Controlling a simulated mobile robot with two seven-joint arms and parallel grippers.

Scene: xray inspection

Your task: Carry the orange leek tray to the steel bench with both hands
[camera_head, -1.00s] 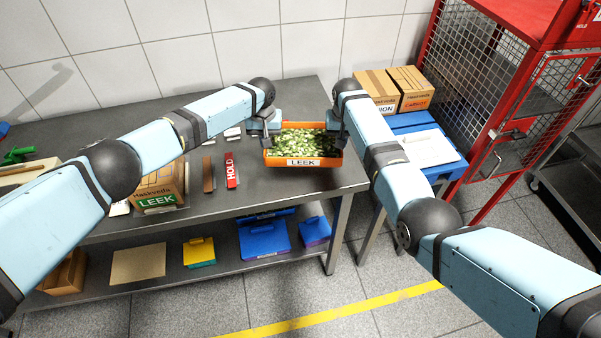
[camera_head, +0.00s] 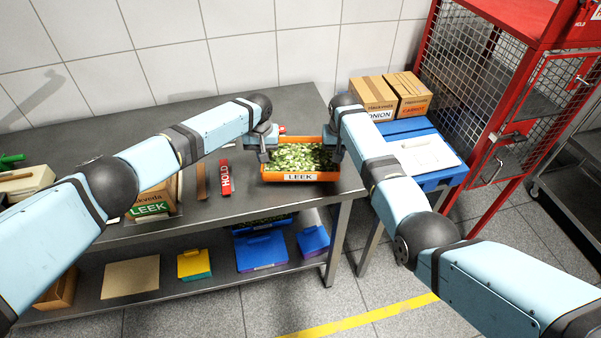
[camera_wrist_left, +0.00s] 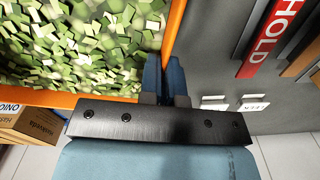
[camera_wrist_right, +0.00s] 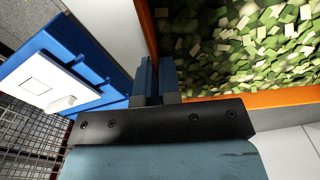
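The orange leek tray (camera_head: 318,176), full of chopped green leek, is at the right end of the steel bench (camera_head: 270,203) in the head view. It looks level; I cannot tell whether its base touches the top. My left gripper (camera_head: 264,150) is at its left wall, with the fingers (camera_wrist_left: 165,80) close on either side of that wall in the left wrist view. My right gripper (camera_head: 337,150) is at the right wall, its fingers (camera_wrist_right: 156,80) likewise around it in the right wrist view. Both fingertips are partly hidden.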

